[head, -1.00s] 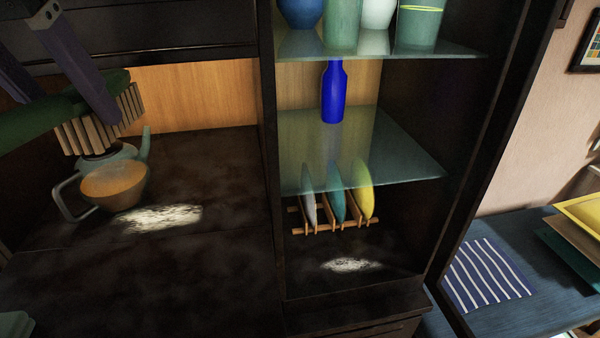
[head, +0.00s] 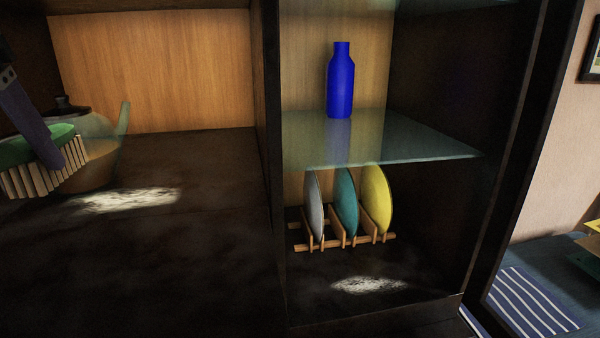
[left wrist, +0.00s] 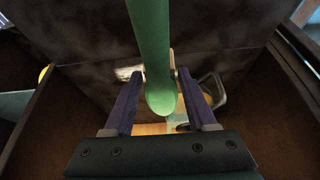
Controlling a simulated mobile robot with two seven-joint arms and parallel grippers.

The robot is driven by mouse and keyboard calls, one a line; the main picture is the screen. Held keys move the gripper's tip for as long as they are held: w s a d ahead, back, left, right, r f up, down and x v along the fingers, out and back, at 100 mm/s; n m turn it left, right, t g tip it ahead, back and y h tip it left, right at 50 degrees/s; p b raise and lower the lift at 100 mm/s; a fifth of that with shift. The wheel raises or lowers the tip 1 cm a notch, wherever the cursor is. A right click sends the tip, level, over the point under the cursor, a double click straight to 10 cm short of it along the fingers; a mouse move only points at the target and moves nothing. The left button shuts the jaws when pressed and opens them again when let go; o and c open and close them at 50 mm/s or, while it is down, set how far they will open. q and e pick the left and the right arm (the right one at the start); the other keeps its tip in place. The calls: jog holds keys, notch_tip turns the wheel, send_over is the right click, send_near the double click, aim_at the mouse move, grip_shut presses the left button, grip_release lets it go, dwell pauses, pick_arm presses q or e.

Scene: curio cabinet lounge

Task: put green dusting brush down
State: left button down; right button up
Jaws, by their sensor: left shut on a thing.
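The green dusting brush (head: 38,146) is at the left edge of the head view, its pale bristles pointing down. My left gripper (head: 62,150) is shut on it; one purple finger crosses the brush's near side. The brush overlaps the teapot's left part; I cannot tell whether they touch, or whether the bristles rest on the dark surface (head: 170,260). In the left wrist view the brush's green handle (left wrist: 150,45) runs between the purple fingers of my left gripper (left wrist: 158,80). My right gripper is not in view.
A teapot (head: 98,165) with an amber lower part stands behind the brush. The dark surface to its right is clear. A cabinet divider (head: 268,150) separates it from a glass shelf (head: 400,140) with a blue bottle (head: 340,85) and a rack of plates (head: 345,242) below.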

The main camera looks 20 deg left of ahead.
pick_arm(q)
jog(key=w+d+p, duration=0.5)
jog(key=w+d, duration=0.6)
jog(key=w, duration=0.4)
notch_tip(320, 180, down, 6)
jog(key=shift+s+a+r, duration=0.1)
jog(key=shift+r, duration=0.05)
jog(key=shift+f, duration=0.6)
jog(key=shift+f, duration=0.3)
